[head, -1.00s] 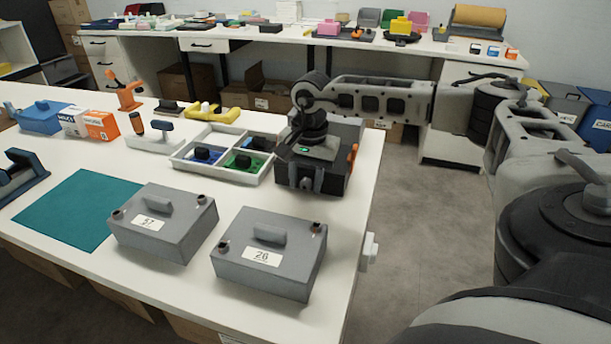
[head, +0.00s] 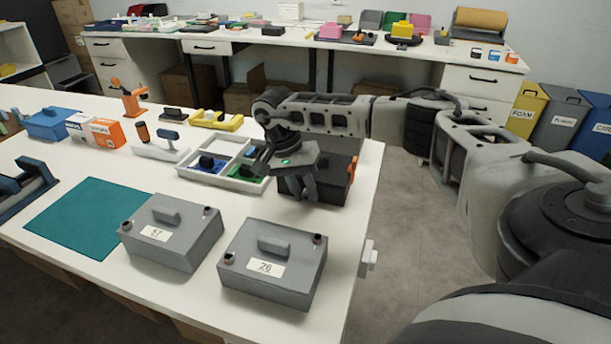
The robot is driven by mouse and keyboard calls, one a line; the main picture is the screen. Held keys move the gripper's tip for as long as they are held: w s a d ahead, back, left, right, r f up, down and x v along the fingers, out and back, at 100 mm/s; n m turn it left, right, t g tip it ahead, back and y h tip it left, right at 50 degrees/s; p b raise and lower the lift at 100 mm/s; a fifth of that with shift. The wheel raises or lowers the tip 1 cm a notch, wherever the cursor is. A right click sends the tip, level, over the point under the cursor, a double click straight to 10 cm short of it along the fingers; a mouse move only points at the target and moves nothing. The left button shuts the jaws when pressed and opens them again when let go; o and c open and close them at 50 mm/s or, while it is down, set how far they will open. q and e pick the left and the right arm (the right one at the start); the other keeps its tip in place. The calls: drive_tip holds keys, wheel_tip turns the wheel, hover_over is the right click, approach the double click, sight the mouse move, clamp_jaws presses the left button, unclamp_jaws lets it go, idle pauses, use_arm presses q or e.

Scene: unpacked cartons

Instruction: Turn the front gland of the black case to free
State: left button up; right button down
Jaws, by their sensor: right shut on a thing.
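The black case (head: 335,185) stands near the right edge of the white table, behind the grey boxes. An orange part (head: 353,168) shows on its right side. My right gripper (head: 299,192) points down at the near left part of the case and covers much of it. Its fingers are shut at the case's front, on what appears to be the front gland. The gland itself is hidden by the fingers, so its turn position cannot be told. My left gripper is not in view.
Two grey boxes, marked 57 (head: 172,245) and 26 (head: 273,275), stand in front. A white divided tray (head: 187,181) with blue and green pieces is left of the case. A teal mat (head: 88,215) lies bare. Floor is clear right of the table.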

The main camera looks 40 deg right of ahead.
use_arm(q)
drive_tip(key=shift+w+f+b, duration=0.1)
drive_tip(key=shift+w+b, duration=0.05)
drive_tip(key=shift+b, duration=0.15)
use_arm(e)
drive_tip(key=shift+w+a+f+g+h, duration=0.15)
drive_tip(key=shift+g+h, duration=0.1)
drive_tip(key=shift+g, duration=0.25)
drive_tip(key=shift+w+d+r+g+h, duration=0.1)
drive_tip(key=shift+g+h, duration=0.15)
drive_tip(key=shift+g, duration=0.25)
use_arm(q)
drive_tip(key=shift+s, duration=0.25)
use_arm(e)
drive_tip(key=c, duration=1.2)
unclamp_jaws()
use_arm(q)
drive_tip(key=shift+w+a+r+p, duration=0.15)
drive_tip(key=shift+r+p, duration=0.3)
drive_tip(key=shift+p, duration=0.75)
use_arm(e)
drive_tip(key=v, duration=1.6)
drive_tip(key=shift+w+a+f, duration=0.1)
drive_tip(key=shift+a+f, duration=0.05)
